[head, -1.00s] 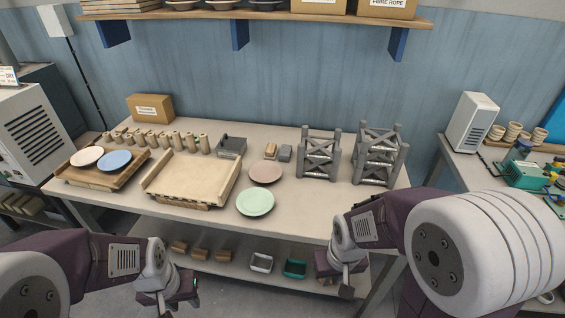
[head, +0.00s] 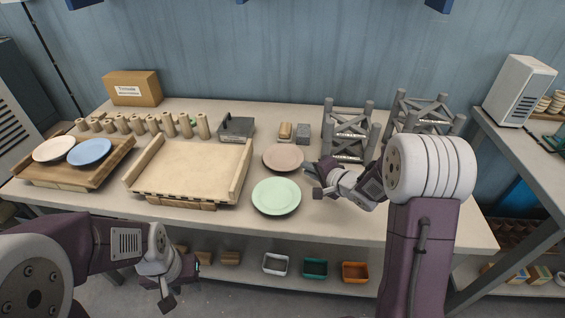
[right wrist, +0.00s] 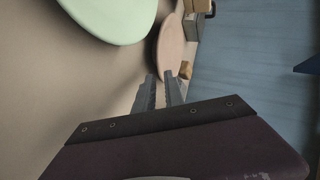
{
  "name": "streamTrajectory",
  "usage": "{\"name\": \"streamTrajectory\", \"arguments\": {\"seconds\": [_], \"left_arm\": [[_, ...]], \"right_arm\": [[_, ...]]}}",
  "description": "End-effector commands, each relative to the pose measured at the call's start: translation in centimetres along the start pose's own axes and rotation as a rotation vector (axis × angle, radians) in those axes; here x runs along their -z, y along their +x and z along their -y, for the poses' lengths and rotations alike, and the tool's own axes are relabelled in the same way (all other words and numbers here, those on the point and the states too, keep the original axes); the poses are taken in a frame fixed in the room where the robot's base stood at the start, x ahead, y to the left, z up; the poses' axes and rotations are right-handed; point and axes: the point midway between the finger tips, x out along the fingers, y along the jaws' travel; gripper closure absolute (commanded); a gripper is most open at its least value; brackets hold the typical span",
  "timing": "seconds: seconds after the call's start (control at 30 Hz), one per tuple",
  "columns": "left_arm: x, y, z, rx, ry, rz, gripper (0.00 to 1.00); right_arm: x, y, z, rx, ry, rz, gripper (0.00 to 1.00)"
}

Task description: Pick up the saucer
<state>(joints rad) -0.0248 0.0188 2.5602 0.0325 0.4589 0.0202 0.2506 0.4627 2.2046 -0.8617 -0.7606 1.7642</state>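A pinkish-brown round dish (head: 283,158) lies flat on the table, behind and slightly right of a larger pale green plate (head: 276,196). Which dish is the saucer I cannot tell for sure. My right gripper (head: 314,180) is open and empty, just right of both dishes, and seems apart from them. In the right wrist view its fingers (right wrist: 160,76) point towards the pinkish dish (right wrist: 170,48), with the green plate (right wrist: 112,18) at upper left. My left gripper (head: 182,284) looks open and empty, low in front of the table.
A wooden tray (head: 30,176) at left holds a whitish plate (head: 54,149) and a blue plate (head: 90,152). A pale wooden board (head: 190,168) lies left of the dishes. Grey racks (head: 349,132) stand behind my right arm. Small blocks (head: 302,130) sit behind the pinkish dish.

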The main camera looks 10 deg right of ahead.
Motion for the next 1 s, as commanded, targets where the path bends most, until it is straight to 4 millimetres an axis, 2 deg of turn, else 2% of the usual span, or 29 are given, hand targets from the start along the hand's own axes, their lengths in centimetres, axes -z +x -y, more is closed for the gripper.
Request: {"name": "streamTrajectory", "arguments": {"seconds": [0.13,0.3,0.43,0.67,0.7,0.73,1.0], "left_arm": [[0.0,0.3,0.0,0.0,0.0,0.0,0.64],[-0.2,1.8,0.0,0.0,0.0,0.0,0.64],[-0.2,1.9,0.0,0.0,0.0,0.0,0.64],[-0.2,1.9,0.0,0.0,0.0,0.0,0.64],[-0.2,1.9,0.0,0.0,0.0,0.0,0.64],[-0.2,1.9,0.0,0.0,0.0,0.0,0.64],[-0.2,1.9,0.0,0.0,0.0,0.0,0.64]], "right_arm": [[-0.1,0.7,-0.1,-0.001,-0.001,0.001,0.86],[-0.6,3.8,-0.4,-0.001,-0.004,0.002,0.86],[-0.4,5.2,-0.2,-0.001,-0.002,0.0,0.86],[-0.4,5.4,-0.1,-0.002,-0.001,-0.001,0.86],[-0.4,5.4,-0.1,-0.002,-0.001,-0.001,0.97],[-0.4,5.4,-0.1,-0.002,-0.001,-0.001,1.0],[-0.4,5.3,-0.1,-0.003,-0.002,-0.001,1.0]]}}
